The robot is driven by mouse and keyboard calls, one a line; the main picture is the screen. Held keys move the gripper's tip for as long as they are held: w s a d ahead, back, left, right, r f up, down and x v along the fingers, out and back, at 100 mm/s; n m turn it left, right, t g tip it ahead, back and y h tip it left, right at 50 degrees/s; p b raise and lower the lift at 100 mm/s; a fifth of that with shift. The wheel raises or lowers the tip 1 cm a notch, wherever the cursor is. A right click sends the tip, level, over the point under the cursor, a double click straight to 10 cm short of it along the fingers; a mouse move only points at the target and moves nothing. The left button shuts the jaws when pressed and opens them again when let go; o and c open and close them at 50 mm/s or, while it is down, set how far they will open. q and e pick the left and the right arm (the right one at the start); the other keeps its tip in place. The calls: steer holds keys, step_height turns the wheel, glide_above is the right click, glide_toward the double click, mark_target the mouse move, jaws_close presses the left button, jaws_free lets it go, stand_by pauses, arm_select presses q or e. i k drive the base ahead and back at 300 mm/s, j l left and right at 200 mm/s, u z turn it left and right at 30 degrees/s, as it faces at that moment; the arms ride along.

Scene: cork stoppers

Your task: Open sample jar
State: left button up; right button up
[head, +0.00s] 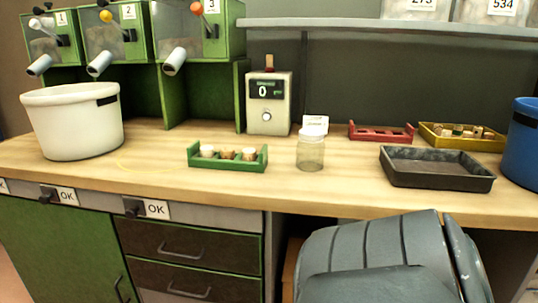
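The sample jar (310,153) is a small clear jar standing upright on the wooden worktop (225,183), near the middle. It looks empty. A lighter band shows at its top; whether this is a lid or the rim is too small to tell. A small white card or block (315,121) shows right behind its top. Neither of my grippers is in view, and nothing is seen touching the jar.
A green rack (228,165) with several corks is left of the jar. A black tray (436,179), red rack (381,138) and yellow tray (429,138) are right. A white bucket (72,125) stands left. A grey padded object (380,255) is in front of the bench.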

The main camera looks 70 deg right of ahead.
mark_target(310, 157)
steer(key=z, duration=1.85)
